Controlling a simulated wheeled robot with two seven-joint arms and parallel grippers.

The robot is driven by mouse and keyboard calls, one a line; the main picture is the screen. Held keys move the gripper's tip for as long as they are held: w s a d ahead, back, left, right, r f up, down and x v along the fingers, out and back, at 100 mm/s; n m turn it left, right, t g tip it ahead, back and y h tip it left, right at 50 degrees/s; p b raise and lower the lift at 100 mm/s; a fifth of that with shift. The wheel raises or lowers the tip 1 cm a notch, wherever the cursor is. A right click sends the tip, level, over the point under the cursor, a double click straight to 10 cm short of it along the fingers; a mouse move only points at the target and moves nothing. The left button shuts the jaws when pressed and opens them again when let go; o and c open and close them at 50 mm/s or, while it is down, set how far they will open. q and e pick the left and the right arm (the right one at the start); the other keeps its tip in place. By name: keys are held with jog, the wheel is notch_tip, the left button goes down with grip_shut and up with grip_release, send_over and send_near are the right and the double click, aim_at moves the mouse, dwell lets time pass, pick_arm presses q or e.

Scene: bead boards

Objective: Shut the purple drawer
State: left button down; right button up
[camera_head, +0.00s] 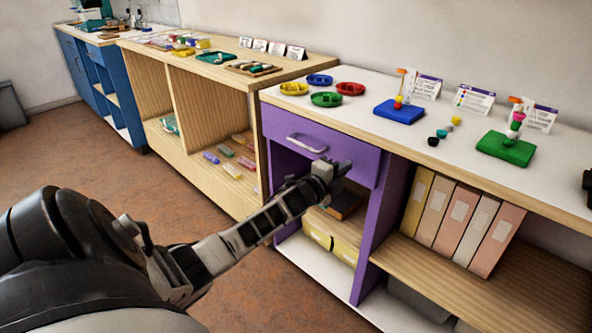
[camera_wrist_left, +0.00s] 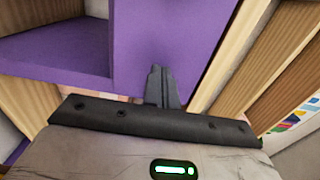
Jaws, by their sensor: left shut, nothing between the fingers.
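The purple drawer (camera_head: 290,125) sits under the white counter top, with a pale bar handle (camera_head: 306,143) on its front. Its front looks about level with the counter edge; I cannot tell whether a small gap is left. My left gripper (camera_head: 340,168) is shut and empty, in front of the drawer's lower right part, right of the handle. I cannot tell if it touches. In the left wrist view the closed fingers (camera_wrist_left: 161,84) point at a purple surface (camera_wrist_left: 165,35). My right gripper is not in view.
The white counter (camera_head: 372,88) carries coloured bowls, a blue board (camera_head: 399,112), a green board (camera_head: 505,149) and cards. Below the drawer is an open shelf with yellow boxes (camera_head: 330,236). Several binders (camera_head: 455,217) stand to the right. Floor is clear at left.

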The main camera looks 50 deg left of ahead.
pick_arm(q)
jog(key=s+p, duration=0.1)
jog(key=s, duration=1.1)
jog(key=shift+d, duration=0.35)
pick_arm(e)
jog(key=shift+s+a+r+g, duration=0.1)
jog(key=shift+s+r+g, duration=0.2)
pick_arm(q)
jog(key=s+d+f+n+g+h+p, duration=0.1)
jog(key=s+d+n, duration=0.4)
jog(key=d, duration=0.5)
jog(key=s+d+f+n+g+h+p, duration=0.1)
jog(key=s+d+n, duration=0.4)
jog(key=d, duration=0.5)
jog(key=s+d+f+n+g+h+p, duration=0.1)
jog(key=s+d+n+g+p, duration=0.3)
jog(key=s+d, duration=0.5)
jog(key=shift+d+n+g+h+p, duration=0.35)
jog(key=shift+d+n+g+h, duration=0.15)
jog(key=shift+n+g+h, duration=0.15)
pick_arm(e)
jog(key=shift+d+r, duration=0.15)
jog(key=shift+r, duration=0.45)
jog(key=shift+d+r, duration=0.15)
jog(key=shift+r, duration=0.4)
